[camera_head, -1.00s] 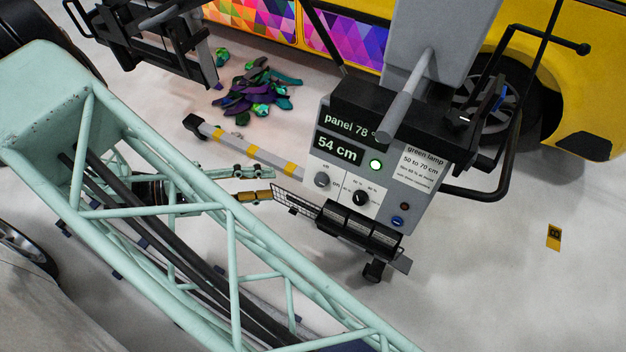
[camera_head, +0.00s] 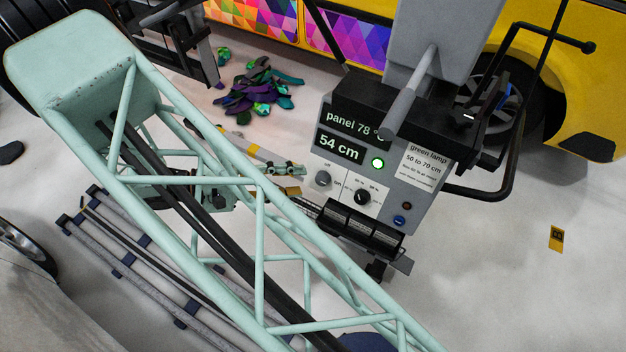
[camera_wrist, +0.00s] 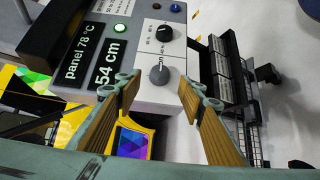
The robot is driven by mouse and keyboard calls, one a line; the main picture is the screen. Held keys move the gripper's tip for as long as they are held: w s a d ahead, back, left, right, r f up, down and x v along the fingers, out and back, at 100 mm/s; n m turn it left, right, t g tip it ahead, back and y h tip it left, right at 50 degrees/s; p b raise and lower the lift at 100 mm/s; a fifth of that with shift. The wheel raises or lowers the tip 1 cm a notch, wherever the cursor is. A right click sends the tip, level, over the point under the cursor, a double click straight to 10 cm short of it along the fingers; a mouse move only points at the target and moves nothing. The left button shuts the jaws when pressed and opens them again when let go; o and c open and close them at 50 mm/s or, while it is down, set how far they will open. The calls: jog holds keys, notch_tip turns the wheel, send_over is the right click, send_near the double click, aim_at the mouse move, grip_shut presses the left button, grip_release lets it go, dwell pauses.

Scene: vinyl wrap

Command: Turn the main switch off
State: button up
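The control box's grey rotary knob (camera_head: 323,178), with off and ON markings beside it, is on the left of the lower white panel; I take it as the main switch. It also shows in the wrist view (camera_wrist: 158,74), just beyond and between my fingertips. Its exact pointer direction is hard to read. My gripper (camera_wrist: 160,92) is open and empty, its two wood-coloured fingers spread on either side of the knob's line, apart from it. In the head view my gripper (camera_head: 302,181) is just left of the knob, partly hidden by my arm.
A black knob (camera_head: 362,197) sits right of the grey one, with a blue button (camera_head: 399,220) farther right. The display reads panel 78 °C and 54 cm; a green lamp (camera_head: 377,163) is lit. A black rack (camera_head: 360,232) hangs below. Vinyl scraps (camera_head: 258,87) lie behind.

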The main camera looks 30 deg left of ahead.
aim_at(318, 180)
jog(key=shift+b+x, duration=0.4)
jog(key=shift+x, duration=2.45)
jog(key=c, duration=0.8)
